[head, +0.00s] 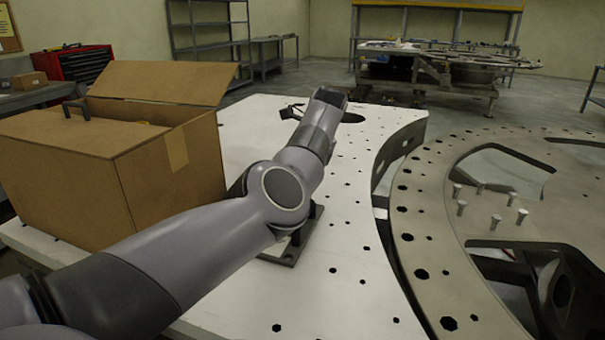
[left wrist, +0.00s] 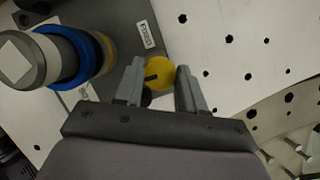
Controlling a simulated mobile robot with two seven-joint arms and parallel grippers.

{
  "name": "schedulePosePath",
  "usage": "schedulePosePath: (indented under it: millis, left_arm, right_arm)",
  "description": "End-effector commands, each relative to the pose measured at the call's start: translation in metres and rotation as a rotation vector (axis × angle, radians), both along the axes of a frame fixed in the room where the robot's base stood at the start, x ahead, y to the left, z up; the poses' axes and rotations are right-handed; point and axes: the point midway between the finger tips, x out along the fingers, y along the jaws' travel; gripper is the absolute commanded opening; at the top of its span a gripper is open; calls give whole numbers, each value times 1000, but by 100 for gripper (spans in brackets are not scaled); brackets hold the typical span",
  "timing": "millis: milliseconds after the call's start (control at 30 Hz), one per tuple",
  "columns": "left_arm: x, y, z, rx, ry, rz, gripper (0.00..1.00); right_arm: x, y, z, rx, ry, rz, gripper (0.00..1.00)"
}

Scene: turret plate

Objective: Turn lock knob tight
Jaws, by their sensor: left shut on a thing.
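The lock knob (left wrist: 160,74) is a yellow disc with a dark mark, in the upper middle of the left wrist view. My left gripper (left wrist: 160,67) is shut on it, with one grey finger on each side. The knob sits beside a grey plate (left wrist: 115,22) with a small white label (left wrist: 146,34). A cylinder with a grey top (left wrist: 22,62) and blue ring stands left of the knob. In the head view my left arm hides the knob. A dark base plate (head: 288,252) shows under the arm. My right gripper is in neither view.
An open cardboard box (head: 165,165) stands left of my arm on the white perforated table (head: 350,285). A large ring plate (head: 440,245) with holes lies on the right, with several upright bolts (head: 496,221). The white surface right of my arm is mostly clear.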

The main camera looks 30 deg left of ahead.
Motion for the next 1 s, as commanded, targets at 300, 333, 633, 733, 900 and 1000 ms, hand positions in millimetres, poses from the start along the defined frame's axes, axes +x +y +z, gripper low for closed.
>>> schedulePosePath:
  millis: [300,333,633,733,900,1000]
  left_arm:
    - [-1,0,-1,0,-3,-165,9]
    - [-1,0,-1,0,-4,-188,9]
    - [-2,1,-2,0,-5,-464,9]
    - [-3,2,-2,1,-4,-559,9]
    - [-3,3,-2,0,-5,-722,9]
    - [-4,4,-2,1,-5,-817,9]
  right_arm:
    - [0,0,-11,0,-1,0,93]
    - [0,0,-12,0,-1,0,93]
    - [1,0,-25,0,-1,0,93]
    - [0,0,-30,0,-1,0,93]
    - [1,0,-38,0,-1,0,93]
    - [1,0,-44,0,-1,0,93]
